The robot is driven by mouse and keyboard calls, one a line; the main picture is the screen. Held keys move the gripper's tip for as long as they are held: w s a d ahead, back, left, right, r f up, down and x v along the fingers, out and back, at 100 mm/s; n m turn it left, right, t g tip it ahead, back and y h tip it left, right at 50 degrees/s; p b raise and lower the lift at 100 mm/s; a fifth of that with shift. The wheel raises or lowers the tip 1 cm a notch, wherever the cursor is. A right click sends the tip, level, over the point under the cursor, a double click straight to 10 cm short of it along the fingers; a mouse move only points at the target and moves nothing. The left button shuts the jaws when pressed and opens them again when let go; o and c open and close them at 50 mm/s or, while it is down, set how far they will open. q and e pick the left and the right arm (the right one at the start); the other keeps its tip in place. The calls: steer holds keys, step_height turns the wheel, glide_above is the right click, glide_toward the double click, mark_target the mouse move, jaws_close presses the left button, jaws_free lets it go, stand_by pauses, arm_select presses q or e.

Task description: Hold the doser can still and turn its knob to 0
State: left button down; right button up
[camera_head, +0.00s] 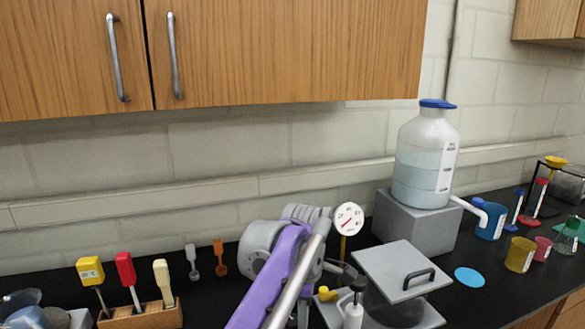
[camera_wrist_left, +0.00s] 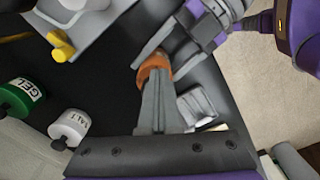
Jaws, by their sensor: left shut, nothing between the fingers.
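In the left wrist view, my left gripper (camera_wrist_left: 154,88) is shut, its fingertips close to a small orange round part (camera_wrist_left: 155,70). I cannot tell whether they touch. The orange part may be the doser can's knob, but no label or pointer on it is readable. In the head view, purple and grey arm links (camera_head: 285,262) cover this spot, and I cannot identify the can there.
A round white dial (camera_head: 348,219) stands behind the arms. A grey lidded box (camera_head: 395,270), a large bottle (camera_head: 425,155) on a grey block (camera_head: 410,222) and several cups stand right. GEL (camera_wrist_left: 22,97) and SALT (camera_wrist_left: 70,125) containers lie left in the wrist view.

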arm_select(q)
steer(key=shift+w+d, duration=0.1)
steer(key=shift+w, duration=1)
arm_select(e)
steer(key=shift+d, duration=0.1)
stand_by(0.3)
arm_select(q)
step_height(320, 180, up, 6)
steer(key=shift+d, duration=0.45)
stand_by(0.4)
